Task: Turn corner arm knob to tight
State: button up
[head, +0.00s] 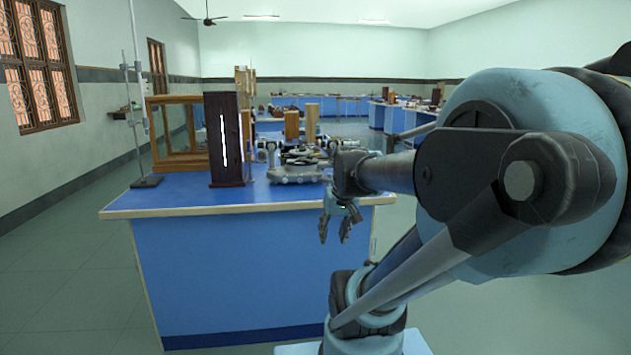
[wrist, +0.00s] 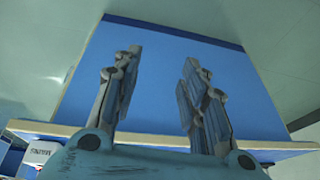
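The spectrometer (head: 297,170) stands on the near blue bench, close to its front edge, in the head view. A corner arm knob cannot be made out on it at this size; part of its right side is close to or behind my arm. My gripper (head: 334,238) hangs fingers down in front of the bench, below the top's edge and right of the spectrometer. In the wrist view my gripper (wrist: 162,60) has its two fingers apart with nothing between them, against the blue bench front (wrist: 155,85). It touches neither spectrometer nor bench, as far as I can see.
A dark lamp box with a bright slit (head: 226,140), a wooden glass-sided case (head: 180,160) and a stand with a rod (head: 146,181) are left of the spectrometer. Floor is clear at left.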

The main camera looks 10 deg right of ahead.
jog(key=w+r+t+y, duration=0.1)
jog(key=w+r, duration=0.3)
jog(key=w, duration=0.4)
jog(key=w+r+t, duration=0.1)
jog(key=w+r, duration=0.3)
jog(key=w, duration=0.5)
jog(key=m+t, duration=0.1)
jog(key=t, duration=0.2)
send_near(315, 178)
jog(key=x, duration=0.9)
jog(key=shift+s, duration=0.1)
grip_shut()
